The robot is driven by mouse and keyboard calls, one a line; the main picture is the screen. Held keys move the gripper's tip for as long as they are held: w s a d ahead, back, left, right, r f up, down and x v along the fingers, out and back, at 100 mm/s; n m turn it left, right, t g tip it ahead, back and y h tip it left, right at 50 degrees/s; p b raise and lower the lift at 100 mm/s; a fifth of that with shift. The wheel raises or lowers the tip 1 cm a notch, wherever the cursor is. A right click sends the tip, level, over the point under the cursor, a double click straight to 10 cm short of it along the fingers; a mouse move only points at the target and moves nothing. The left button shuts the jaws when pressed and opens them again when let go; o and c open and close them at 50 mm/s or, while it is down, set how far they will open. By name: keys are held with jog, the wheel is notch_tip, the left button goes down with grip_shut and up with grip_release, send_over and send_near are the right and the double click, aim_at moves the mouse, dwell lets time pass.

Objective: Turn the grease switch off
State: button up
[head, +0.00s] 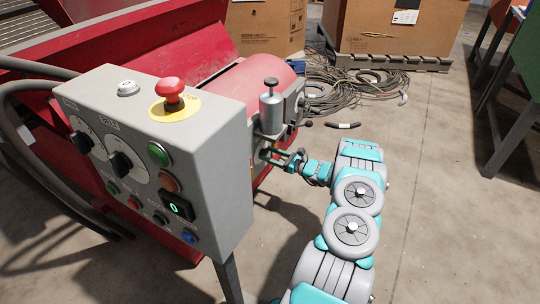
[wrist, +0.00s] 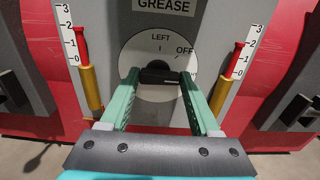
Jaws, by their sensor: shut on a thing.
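The grease switch (wrist: 158,77) is a black knob on a round white dial under a GREASE label in the wrist view. LEFT is marked at the dial's top and OFF at its upper right. The knob lies roughly level; a small pale mark shows toward its right end, and I cannot tell surely where it points. My gripper (wrist: 159,78) has its two green fingers on either side of the knob and is shut on it. In the head view my gripper (head: 284,158) reaches the red machine's side below a grey cylinder; the switch is hidden there.
Two gauges with red and yellow rods, the left (wrist: 88,75) and the right (wrist: 236,62), flank the dial. A grey control box (head: 215,150) with a red emergency button (head: 171,92) stands left of my arm.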

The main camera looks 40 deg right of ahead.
jog(key=shift+w+a+n, duration=0.1)
jog(key=shift+n, duration=0.4)
jog(key=shift+f+n+b, duration=0.1)
jog(key=shift+n+b, duration=3.25)
jog(key=shift+n, duration=0.45)
jog(key=o, duration=1.4)
jog(key=shift+c, duration=0.2)
jog(key=shift+s, duration=0.25)
